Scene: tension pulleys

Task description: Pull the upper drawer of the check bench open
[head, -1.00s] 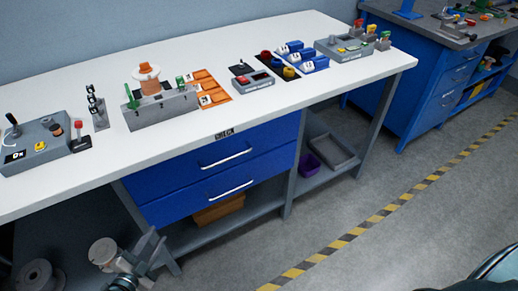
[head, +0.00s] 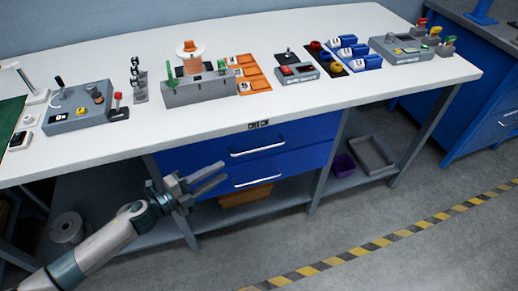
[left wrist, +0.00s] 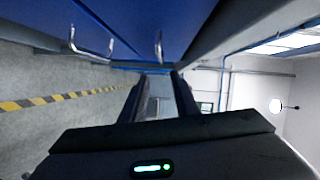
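The check bench (head: 120,140) has two blue drawers under its white top, both closed. The upper drawer (head: 212,155) carries a silver bar handle (head: 258,150); the lower drawer has a similar handle (head: 258,181) beneath. My left gripper (head: 225,172) is open and empty, in front of the drawers and left of both handles, touching neither. In the left wrist view, which is turned sideways, the open fingers (left wrist: 159,82) point along the drawer fronts. The upper handle (left wrist: 158,46) lies ahead, roughly in line with the finger gap; the lower handle (left wrist: 90,50) is further left. My right gripper is out of view.
The bench top holds a grey control box (head: 78,110), a grey fixture block (head: 198,90) and orange trays (head: 254,75). A lower shelf holds a purple bin (head: 344,164) and a grey tray (head: 372,154). A spool (head: 68,228) is at lower left. Floor in front is clear.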

